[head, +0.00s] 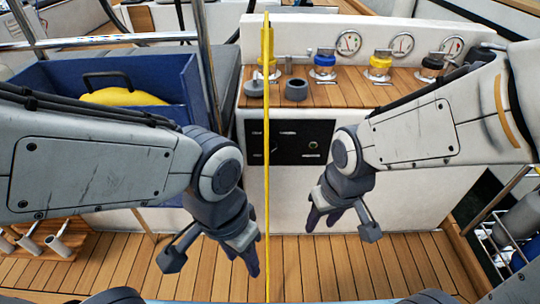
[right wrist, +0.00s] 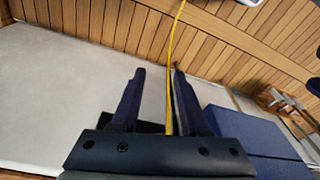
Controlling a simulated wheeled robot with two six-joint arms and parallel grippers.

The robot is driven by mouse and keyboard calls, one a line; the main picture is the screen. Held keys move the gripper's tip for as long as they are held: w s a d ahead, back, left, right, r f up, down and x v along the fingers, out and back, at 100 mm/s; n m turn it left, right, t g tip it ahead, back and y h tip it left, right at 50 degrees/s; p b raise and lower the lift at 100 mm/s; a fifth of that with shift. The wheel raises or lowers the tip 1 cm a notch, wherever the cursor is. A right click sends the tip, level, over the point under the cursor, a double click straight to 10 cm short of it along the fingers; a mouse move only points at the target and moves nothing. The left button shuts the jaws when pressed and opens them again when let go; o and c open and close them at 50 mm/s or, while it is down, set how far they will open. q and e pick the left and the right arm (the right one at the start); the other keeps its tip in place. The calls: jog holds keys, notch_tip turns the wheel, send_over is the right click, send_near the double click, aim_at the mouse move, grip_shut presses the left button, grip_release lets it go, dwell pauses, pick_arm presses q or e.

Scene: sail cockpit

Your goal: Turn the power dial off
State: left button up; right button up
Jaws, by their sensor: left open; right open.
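A black panel (head: 286,154) is set in the white front of the console. My right gripper (head: 323,218) is open and empty, pointing down below the panel's right side and apart from the dial. It also shows in the right wrist view (right wrist: 160,82), its two dark fingers spread. My left gripper (head: 243,262) is open and empty, low over the deck, left of the panel. The dial cannot be made out in the right wrist view.
A yellow line (head: 267,200) runs upright in front of the panel, between my grippers. Winches such as the yellow one (head: 381,64) and several gauges stand on the console top. A blue box (head: 165,84) holds something yellow. The wooden deck (head: 330,265) is clear below.

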jog(key=w+d+f+m+t+b, duration=0.1)
jog(key=w+d+f+b, duration=0.1)
jog(key=f+b, duration=0.55)
jog(key=w+d+f+m+b, duration=0.15)
jog(key=f+b, duration=0.35)
jog(key=f, duration=0.5)
jog(key=m+t+b, duration=1)
jog(key=t+b, duration=0.1)
jog(key=t, duration=0.4)
send_near(270, 152)
jog(key=shift+h, duration=0.4)
jog(key=w, duration=0.4)
jog(key=w+p, duration=0.1)
jog(key=w, duration=0.4)
jog(key=shift+a+f, duration=0.2)
jog(key=shift+a, duration=0.05)
jog(key=shift+c, duration=0.3)
jog(key=shift+s, duration=0.1)
grip_shut()
